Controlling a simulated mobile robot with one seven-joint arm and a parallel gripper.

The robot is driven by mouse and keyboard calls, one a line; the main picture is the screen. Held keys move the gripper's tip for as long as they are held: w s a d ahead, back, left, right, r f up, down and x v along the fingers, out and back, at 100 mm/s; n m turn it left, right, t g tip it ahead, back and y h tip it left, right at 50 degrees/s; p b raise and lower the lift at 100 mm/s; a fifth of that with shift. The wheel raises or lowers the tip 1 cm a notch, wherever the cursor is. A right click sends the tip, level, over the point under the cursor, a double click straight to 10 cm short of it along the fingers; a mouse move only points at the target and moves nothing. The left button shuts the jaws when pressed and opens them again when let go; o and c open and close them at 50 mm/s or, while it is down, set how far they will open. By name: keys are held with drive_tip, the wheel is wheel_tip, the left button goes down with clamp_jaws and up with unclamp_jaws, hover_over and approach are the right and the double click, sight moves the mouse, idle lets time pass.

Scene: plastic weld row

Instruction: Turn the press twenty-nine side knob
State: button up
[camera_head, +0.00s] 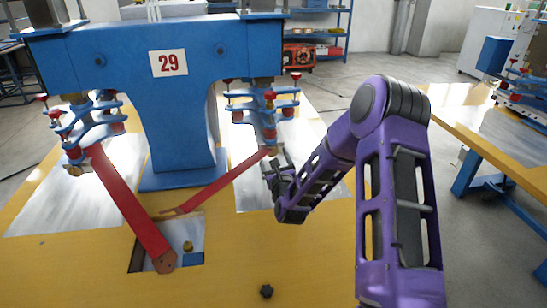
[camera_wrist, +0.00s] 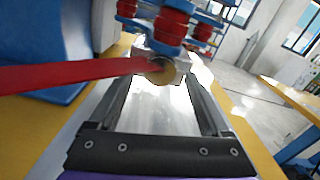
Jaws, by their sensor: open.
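The blue press with the 29 sign (camera_head: 169,63) stands on a yellow table. My gripper (camera_head: 274,163) is at the lower end of its right-hand clamp head (camera_head: 267,118), near the end of a red bar (camera_head: 228,183). In the wrist view my gripper (camera_wrist: 160,84) is open, its two fingers reaching toward a round brass knob (camera_wrist: 161,71) at the bar's end. The knob shows between the fingertips; I cannot tell whether they touch it. The head view does not clearly show this knob.
A second red bar (camera_head: 130,205) slopes down from the left clamp head (camera_head: 85,125). A black knob (camera_head: 266,291) is on the table's front. Another yellow table (camera_head: 480,120) stands at the right, across a strip of floor.

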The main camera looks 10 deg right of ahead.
drive_tip(key=shift+w, duration=0.25)
clamp_jaws()
drive_tip(key=shift+n, duration=0.8)
unclamp_jaws()
drive_tip(key=shift+s, duration=0.1)
drive_tip(key=s, duration=1.7)
drive_tip(key=shift+s, duration=0.2)
